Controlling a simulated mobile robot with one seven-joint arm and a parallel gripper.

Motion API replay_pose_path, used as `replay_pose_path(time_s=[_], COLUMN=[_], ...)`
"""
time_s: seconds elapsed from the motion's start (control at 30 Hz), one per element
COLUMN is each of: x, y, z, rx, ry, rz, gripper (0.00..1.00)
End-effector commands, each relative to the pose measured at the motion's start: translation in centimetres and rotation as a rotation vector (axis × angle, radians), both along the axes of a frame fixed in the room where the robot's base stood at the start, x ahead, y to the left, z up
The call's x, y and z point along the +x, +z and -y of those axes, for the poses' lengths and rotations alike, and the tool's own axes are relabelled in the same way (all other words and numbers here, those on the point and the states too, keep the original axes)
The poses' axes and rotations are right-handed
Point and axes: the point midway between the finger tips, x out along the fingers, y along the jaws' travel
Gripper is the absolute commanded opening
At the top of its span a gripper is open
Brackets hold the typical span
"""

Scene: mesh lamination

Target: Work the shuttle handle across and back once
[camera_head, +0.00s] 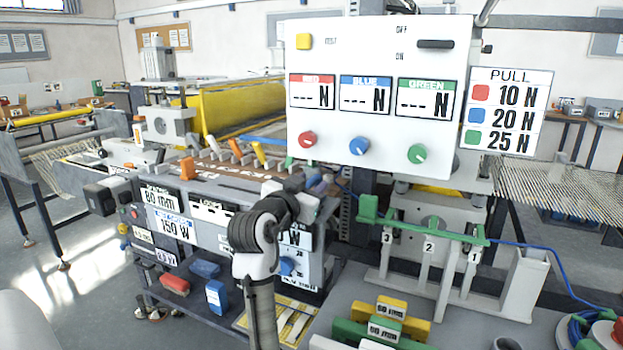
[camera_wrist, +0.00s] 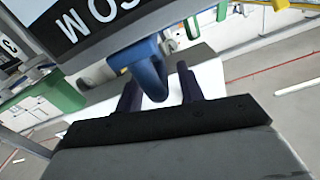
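In the wrist view, a blue handle-like part (camera_wrist: 148,68) hangs from the edge of a grey panel with a black-and-white label. My gripper (camera_wrist: 160,82) has its two dark fingers apart, one on each side of the blue part's lower end. I see no clear contact. In the head view my arm reaches up in front of the labelled machine (camera_head: 215,238), and my fingertips cannot be made out there. A small orange block (camera_head: 187,168) and several upright levers stand along the machine's top. I cannot tell for sure which part is the shuttle handle.
A white control panel (camera_head: 380,100) with three coloured knobs stands above right of my arm. A green bar (camera_head: 430,234) lies across numbered supports at the right. Coloured blocks (camera_head: 382,326) lie in front. A shelf with red and blue blocks (camera_head: 175,286) is lower left.

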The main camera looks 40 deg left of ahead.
Motion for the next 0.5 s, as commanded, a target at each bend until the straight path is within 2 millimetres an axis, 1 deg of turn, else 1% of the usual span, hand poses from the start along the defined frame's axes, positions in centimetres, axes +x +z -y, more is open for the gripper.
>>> replay_pose_path(time_s=[0.03,0.13,0.43,0.47,0.5], x=[0.52,1.07,1.26,1.25,1.25], y=[0.10,0.02,-0.05,-0.04,-0.04], z=[-0.07,-0.21,-0.30,-0.29,-0.29], rx=[0.000,0.000,0.000,0.000,0.000], ry=[-0.001,-0.001,0.001,0.001,0.001], rz=[0.000,0.000,0.000,0.000,0.000], gripper=[0.38,0.38,0.38,0.35,0.30])
